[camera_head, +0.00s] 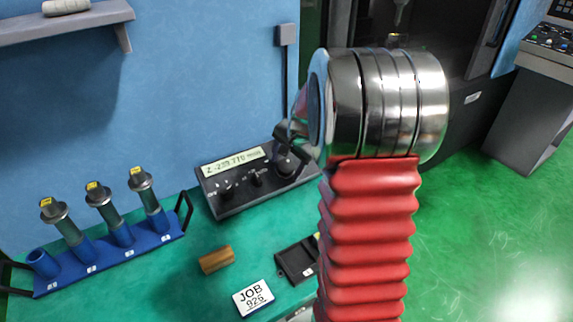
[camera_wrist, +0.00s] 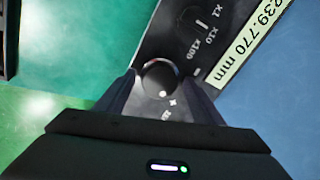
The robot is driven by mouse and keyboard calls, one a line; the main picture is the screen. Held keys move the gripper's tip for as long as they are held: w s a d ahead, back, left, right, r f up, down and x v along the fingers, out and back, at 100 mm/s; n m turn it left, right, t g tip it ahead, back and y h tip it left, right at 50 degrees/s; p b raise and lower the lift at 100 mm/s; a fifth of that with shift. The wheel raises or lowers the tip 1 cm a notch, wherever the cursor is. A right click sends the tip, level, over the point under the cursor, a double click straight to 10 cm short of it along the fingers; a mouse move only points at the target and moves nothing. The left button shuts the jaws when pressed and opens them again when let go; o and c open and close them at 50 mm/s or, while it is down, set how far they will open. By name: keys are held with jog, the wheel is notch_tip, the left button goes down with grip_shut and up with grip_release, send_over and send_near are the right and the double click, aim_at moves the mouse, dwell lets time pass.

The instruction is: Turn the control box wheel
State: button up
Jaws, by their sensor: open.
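The control box (camera_head: 238,205) is a dark grey unit on the green bench, with a lit number display and several black knobs. Its wheel (camera_head: 287,166) is the dark round part at the box's right end, partly hidden by my gripper (camera_head: 292,138) in the head view. In the wrist view the round, shiny dark wheel (camera_wrist: 160,76) lies between the two fingers of my gripper (camera_wrist: 165,88). The fingers are open, one on each side of it. I cannot tell whether either finger touches it. The display (camera_wrist: 252,42) shows at the upper right.
A blue rack (camera_head: 110,252) with several yellow-tagged tools stands at the left. A brass-coloured block (camera_head: 216,259), a JOB card (camera_head: 254,298) and a small black tray (camera_head: 297,262) lie in front of the box. The blue wall (camera_head: 200,80) rises close behind.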

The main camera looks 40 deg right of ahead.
jog(key=v, duration=1.3)
jog(key=shift+r, duration=0.3)
jog(key=shift+s, duration=0.1)
